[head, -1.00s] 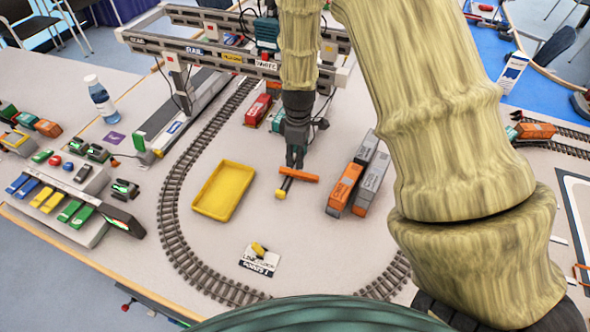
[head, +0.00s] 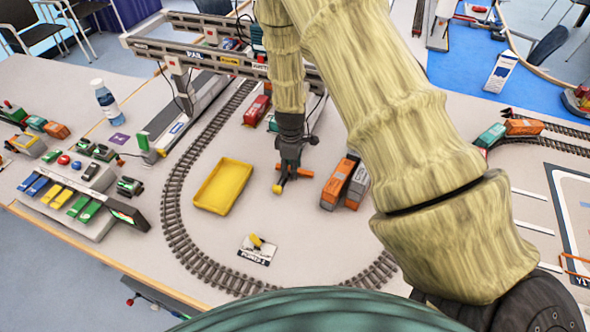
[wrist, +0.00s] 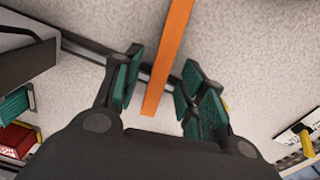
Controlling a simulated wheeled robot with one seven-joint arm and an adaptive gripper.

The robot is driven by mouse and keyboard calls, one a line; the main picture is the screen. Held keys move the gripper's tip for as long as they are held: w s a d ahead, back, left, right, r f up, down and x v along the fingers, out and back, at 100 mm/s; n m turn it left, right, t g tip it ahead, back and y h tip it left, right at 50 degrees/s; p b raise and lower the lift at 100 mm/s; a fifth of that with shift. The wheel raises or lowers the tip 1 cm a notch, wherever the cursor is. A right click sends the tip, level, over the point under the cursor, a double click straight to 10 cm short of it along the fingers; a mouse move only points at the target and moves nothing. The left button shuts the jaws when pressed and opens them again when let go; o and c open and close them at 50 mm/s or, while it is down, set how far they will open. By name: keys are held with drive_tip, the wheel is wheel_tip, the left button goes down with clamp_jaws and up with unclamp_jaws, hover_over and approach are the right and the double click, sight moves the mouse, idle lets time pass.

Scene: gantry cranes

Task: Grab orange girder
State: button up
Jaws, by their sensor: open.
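The orange girder (head: 305,172) lies on the table in the head view, mostly hidden behind my gripper (head: 288,176). In the wrist view the orange girder (wrist: 170,50) is a long flat bar running from the top edge down between the fingers. My gripper (wrist: 163,82) is open there, with teal pads on either side of the girder. No firm contact with the girder can be made out. A dark bar with a yellow end (head: 278,188) crosses near the girder.
A yellow tray (head: 222,187) is left of my gripper. Orange and grey wagons (head: 340,183) stand close on its right. A gantry crane (head: 215,60) spans behind. Curved track (head: 172,215) rings the area. A small sign block (head: 257,250) lies in front; table around it is clear.

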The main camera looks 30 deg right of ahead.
drive_tip(key=shift+w+f, duration=0.2)
drive_tip(key=shift+s+d+r, duration=0.15)
drive_tip(key=shift+s, duration=0.1)
drive_tip(key=shift+c, duration=1.1)
drive_tip(key=shift+w, duration=0.1)
clamp_jaws()
